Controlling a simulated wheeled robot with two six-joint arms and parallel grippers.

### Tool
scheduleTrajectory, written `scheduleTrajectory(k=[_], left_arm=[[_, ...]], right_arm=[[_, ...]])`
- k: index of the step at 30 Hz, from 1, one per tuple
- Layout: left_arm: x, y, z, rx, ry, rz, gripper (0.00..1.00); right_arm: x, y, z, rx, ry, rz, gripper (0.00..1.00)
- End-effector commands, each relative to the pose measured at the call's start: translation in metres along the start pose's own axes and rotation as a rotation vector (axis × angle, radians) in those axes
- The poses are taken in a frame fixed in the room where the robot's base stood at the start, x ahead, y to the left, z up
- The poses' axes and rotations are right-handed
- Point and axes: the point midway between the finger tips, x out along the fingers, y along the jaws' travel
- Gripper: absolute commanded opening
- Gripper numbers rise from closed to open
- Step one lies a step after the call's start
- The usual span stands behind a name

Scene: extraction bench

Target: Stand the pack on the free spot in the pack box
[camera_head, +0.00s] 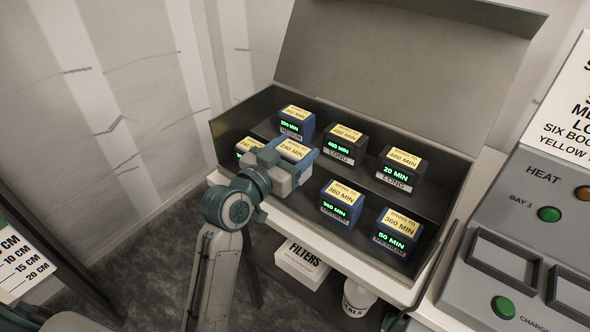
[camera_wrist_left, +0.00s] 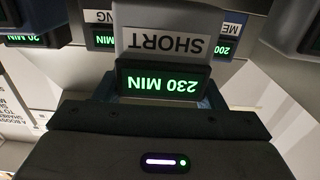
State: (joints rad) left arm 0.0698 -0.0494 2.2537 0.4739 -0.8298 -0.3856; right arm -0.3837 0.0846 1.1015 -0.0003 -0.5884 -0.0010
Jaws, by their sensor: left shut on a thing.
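My left gripper (camera_head: 283,168) is shut on a pack with a yellow top label (camera_head: 294,150). In the left wrist view the held pack shows a green "230 MIN" display (camera_wrist_left: 162,83) and the word SHORT, upside down. The held pack is over the front row of the open grey pack box (camera_head: 450,205), between a partly hidden pack (camera_head: 249,146) on the left and a blue pack (camera_head: 341,201) on the right. The gripper hides the floor below it. I cannot tell whether it touches the box floor. My right gripper is not in view.
Other packs stand in the box: a blue one (camera_head: 297,122), two dark ones (camera_head: 345,144) (camera_head: 401,168) behind, and a blue one (camera_head: 397,233) at front right. The raised lid (camera_head: 400,70) closes off the back. A control panel (camera_head: 530,240) stands at right. A FILTERS box (camera_head: 302,264) sits below.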

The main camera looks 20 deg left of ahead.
Motion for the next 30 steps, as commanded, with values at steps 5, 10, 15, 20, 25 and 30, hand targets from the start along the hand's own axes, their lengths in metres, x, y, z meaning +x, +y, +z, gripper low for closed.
scheduleTrajectory(k=[5, 10, 15, 20, 25, 30], left_arm=[[0.000, 0.000, 0.013, 0.000, 0.002, 0.000, 0.20], [0.000, 0.000, 0.036, -0.002, 0.000, 0.000, 0.20], [0.000, 0.000, 0.047, -0.001, 0.004, -0.001, 0.20], [0.000, 0.000, 0.046, 0.000, 0.004, -0.001, 0.20], [0.000, 0.000, 0.049, 0.000, 0.004, -0.001, 0.20], [0.000, 0.000, 0.049, 0.000, 0.001, -0.001, 0.85]], right_arm=[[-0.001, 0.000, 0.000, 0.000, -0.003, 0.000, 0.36], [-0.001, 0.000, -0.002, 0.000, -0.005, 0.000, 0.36], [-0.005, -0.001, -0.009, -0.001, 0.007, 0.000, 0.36], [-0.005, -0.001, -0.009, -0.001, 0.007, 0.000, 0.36], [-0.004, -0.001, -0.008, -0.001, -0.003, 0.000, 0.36], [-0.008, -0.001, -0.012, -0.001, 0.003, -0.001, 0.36]])
